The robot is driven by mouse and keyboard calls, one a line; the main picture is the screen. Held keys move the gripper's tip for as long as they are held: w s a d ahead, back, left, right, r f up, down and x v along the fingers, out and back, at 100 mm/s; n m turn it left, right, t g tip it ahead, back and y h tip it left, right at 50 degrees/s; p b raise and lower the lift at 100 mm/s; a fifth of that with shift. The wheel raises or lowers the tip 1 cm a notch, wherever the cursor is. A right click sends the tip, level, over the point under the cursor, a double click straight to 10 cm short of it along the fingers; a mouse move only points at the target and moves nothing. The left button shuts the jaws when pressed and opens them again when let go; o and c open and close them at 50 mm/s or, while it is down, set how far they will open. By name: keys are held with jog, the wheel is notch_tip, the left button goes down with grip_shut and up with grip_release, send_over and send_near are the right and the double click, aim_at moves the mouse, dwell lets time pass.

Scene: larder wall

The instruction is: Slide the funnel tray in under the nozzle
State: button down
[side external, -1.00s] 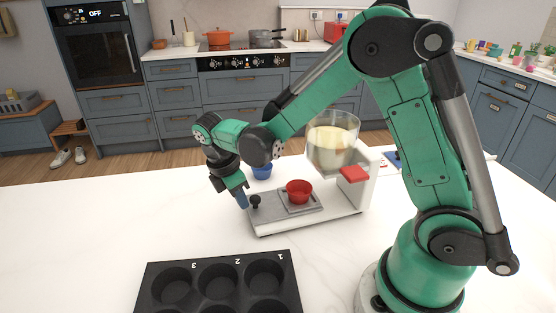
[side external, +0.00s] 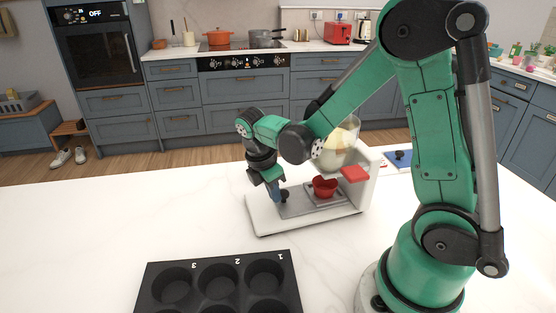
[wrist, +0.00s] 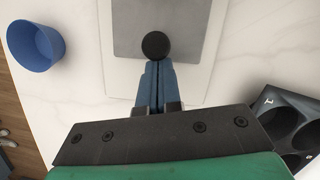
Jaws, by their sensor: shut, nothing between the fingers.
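The grey funnel tray (side external: 299,208) lies on the white base of the dispenser (side external: 358,192), with a red funnel (side external: 325,187) on it and a black knob at its left end. In the wrist view the tray (wrist: 185,30) runs away from me and its black knob (wrist: 156,45) is right at my fingertips. My gripper (side external: 279,199) points down and is shut with nothing between its blue fingers, which touch or nearly touch the knob's outer side. The clear container of pale batter (side external: 338,150) is partly behind my arm. The nozzle is hidden.
A black muffin tin (side external: 220,290) with numbered cups lies at the front of the white worktop. A blue cup (wrist: 36,46) stands left of the dispenser in the wrist view. A red lever (side external: 355,174) sits on the dispenser's front. The worktop left of the dispenser is clear.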

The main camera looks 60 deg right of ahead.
jog(key=a, duration=0.1)
jog(key=w+a, duration=0.1)
jog(key=a, duration=0.2)
jog(key=shift+w+f, duration=0.3)
jog(key=shift+w, duration=0.05)
jog(key=s+v, duration=0.1)
jog(key=v, duration=0.9)
jog(key=s+m+t+y, duration=0.1)
jog(key=m+t, duration=0.1)
jog(key=m, duration=0.2)
jog(key=s+m+t, duration=0.2)
jog(key=m+t, duration=0.1)
jog(key=m, duration=0.1)
jog(key=s+a+m+t+y, duration=0.1)
jog(key=m+t, duration=0.2)
jog(key=m, duration=0.2)
jog(key=shift+s+r+y, duration=0.25)
jog(key=shift+r+y, duration=0.05)
jog(key=shift+r, duration=0.1)
